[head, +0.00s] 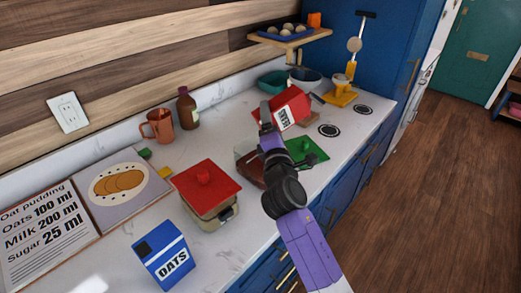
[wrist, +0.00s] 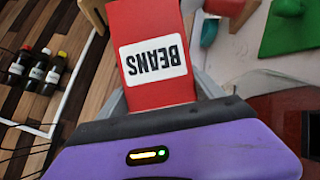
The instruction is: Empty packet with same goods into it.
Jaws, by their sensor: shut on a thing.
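A red packet labelled BEANS (head: 290,105) is held tilted above the counter. My gripper (head: 267,116) is shut on it. In the wrist view the BEANS packet (wrist: 152,55) sits between the fingers, its label upside down; its opening cannot be made out. A clear container (head: 243,158) with dark reddish contents stands on the counter, left of and below the packet, partly hidden by my arm. A green lid (head: 312,151) with a knob lies beside it. A blue OATS packet (head: 163,255) stands at the front. A beige container with a red lid (head: 207,182) stands behind it.
A recipe board (head: 45,235), an orange mug (head: 158,126) and a brown bottle (head: 187,108) are along the wall. Bowls (head: 272,82) and a yellow scale-like stand (head: 342,94) are at the far end. Counter is clear between the oats and the front edge.

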